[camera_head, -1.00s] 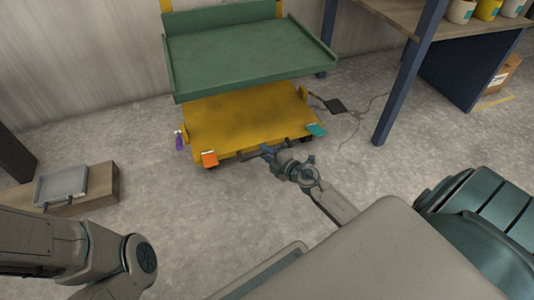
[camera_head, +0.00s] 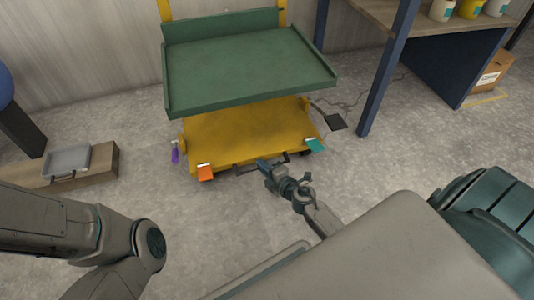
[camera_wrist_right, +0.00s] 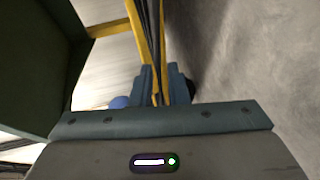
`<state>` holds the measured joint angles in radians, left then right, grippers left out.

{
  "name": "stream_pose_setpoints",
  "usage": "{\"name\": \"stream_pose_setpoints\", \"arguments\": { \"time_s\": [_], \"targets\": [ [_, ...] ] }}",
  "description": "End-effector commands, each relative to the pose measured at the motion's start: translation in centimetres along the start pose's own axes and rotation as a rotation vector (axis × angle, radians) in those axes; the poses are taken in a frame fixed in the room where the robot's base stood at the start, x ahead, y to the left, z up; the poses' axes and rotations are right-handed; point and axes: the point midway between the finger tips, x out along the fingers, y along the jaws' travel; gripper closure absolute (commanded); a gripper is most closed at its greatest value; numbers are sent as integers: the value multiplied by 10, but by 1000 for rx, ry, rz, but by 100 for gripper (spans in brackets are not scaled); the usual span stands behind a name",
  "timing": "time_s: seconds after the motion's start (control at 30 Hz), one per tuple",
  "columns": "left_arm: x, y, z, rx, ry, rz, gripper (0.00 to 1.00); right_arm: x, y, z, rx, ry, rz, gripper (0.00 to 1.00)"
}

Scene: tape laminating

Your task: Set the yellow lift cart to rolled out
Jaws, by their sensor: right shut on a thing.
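The yellow lift cart (camera_head: 245,133) stands on the floor at the centre of the head view, with a green platform (camera_head: 250,72) above its yellow base. An orange tab (camera_head: 205,173) and a teal tab (camera_head: 315,146) sit at its front corners. My right gripper (camera_head: 265,165) is at the middle of the cart's front edge, shut on what looks like its dark front bar. In the right wrist view, the gripper fingers (camera_wrist_right: 161,85) close around a dark bar, with yellow cart frame behind. The exact contact is hard to see. My left gripper is out of view; only its arm shows.
A blue-legged workbench (camera_head: 388,75) with containers on top stands right of the cart. A black pedal (camera_head: 335,122) is at the cart's right side, with cables on the floor (camera_head: 350,101) behind. A wooden box (camera_head: 100,165) with a grey case (camera_head: 67,160) is at left. Front floor is clear.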

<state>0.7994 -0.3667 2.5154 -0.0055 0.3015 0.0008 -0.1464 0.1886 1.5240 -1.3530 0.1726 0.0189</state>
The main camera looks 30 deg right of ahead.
Motion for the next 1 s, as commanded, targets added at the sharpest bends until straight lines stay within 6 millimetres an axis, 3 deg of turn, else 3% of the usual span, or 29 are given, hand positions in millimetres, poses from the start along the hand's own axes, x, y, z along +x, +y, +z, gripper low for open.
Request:
{"name": "stream_pose_setpoints", "arguments": {
  "time_s": [0.2, 0.43, 0.63, 1.0],
  "targets": [
    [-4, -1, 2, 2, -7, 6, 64, -56, -14, -22, -1, -3, 0, 100],
    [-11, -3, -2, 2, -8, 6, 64, -94, -22, -38, -2, -3, 1, 100],
    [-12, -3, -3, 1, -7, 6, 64, -107, -23, -44, -3, -3, 2, 100],
    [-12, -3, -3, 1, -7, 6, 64, -111, -24, -45, -2, -1, 0, 100]
  ]
}}
